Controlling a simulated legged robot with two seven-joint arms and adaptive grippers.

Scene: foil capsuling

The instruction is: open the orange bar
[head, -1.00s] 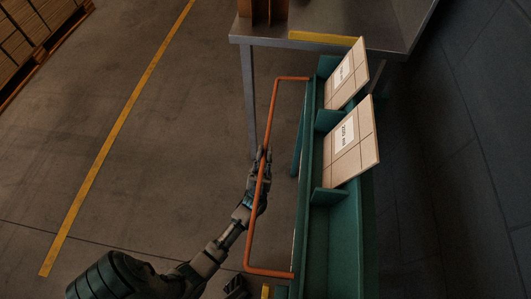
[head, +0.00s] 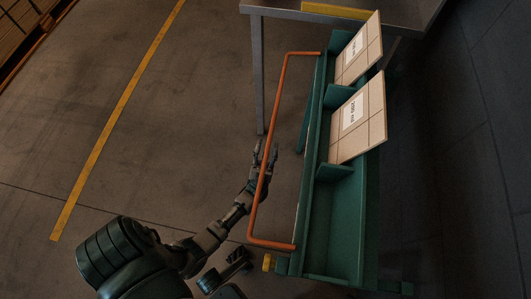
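The orange bar (head: 271,142) is a long U-shaped rail along the left side of the green trough (head: 337,215), joined to it near both ends. It stands out from the trough, with a gap between. My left gripper (head: 266,153) is at the middle of the bar, its fingers apart, one showing on each side of it. The bar crosses in front of the gripper in the head view. Whether the fingers touch the bar, and how deep it sits between them, I cannot tell. My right gripper is not recognisable in view.
Two tan labelled panels (head: 357,118) lean out of the trough's compartments. A grey metal table (head: 410,12) with a yellow strip (head: 335,11) stands behind it. A dark wall is at right. The floor to the left, with a yellow line (head: 118,122), is clear.

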